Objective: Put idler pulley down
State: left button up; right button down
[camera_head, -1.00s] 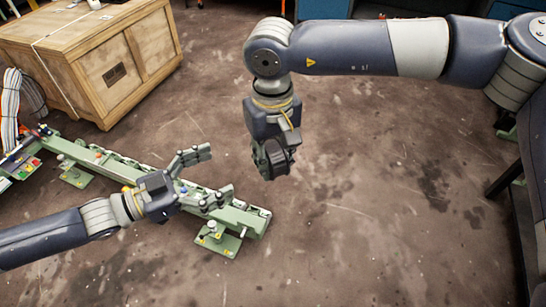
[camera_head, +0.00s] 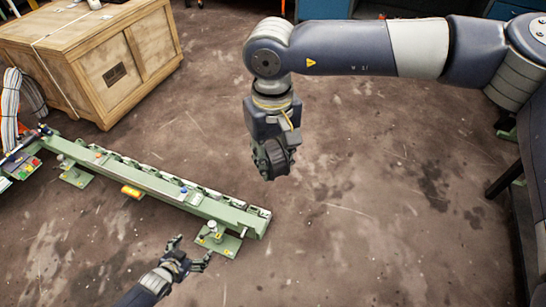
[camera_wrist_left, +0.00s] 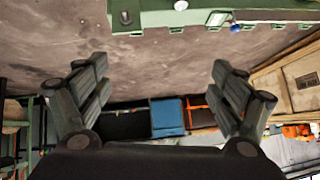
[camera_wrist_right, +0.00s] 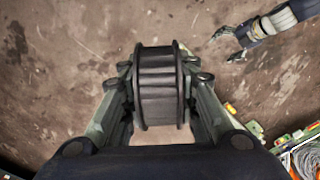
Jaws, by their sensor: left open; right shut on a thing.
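The idler pulley is a dark, ribbed, drum-shaped wheel with raised rims. In the right wrist view the idler pulley (camera_wrist_right: 158,88) sits between the fingers of my right gripper (camera_wrist_right: 160,95), which is shut on it. In the head view my right gripper (camera_head: 270,158) hangs pointing down in the air above the floor, with the pulley (camera_head: 275,157) at its tip. My left gripper (camera_head: 188,256) is open and empty, near the front of the green rail's end foot. Its spread fingers also show in the left wrist view (camera_wrist_left: 160,90).
A long green rail (camera_head: 150,182) with feet, buttons and a row of slots runs from the left towards the middle. A wooden crate (camera_head: 100,60) stands at the back left. A dark table edge (camera_head: 525,185) is at the right. The brown floor (camera_head: 370,220) between is clear.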

jog(key=shift+r, duration=0.1)
jog(key=d+f+m, duration=0.2)
jog(key=d+m, duration=0.3)
jog(key=d, duration=1.4)
pick_arm(q)
jog(key=s+d+f+g, duration=0.1)
jog(key=s+f, duration=0.4)
jog(key=s, duration=0.7)
jog(key=s+d+f+n+g+y, duration=0.1)
jog(key=s+f+g, duration=0.3)
jog(key=s, duration=0.8)
jog(key=s+d+f+n+g, duration=0.1)
jog(key=s+d+f+g, duration=0.2)
jog(key=s+f, duration=0.5)
jog(key=s, duration=0.4)
jog(key=shift+d+y, duration=0.25)
jog(key=shift+y, duration=0.15)
pick_arm(e)
jog(key=s+d+f, duration=0.1)
jog(key=s+f, duration=0.2)
jog(key=s, duration=0.5)
jog(key=shift+s+d, duration=0.15)
jog(key=shift+d, duration=0.1)
jog(key=shift+r, duration=0.1)
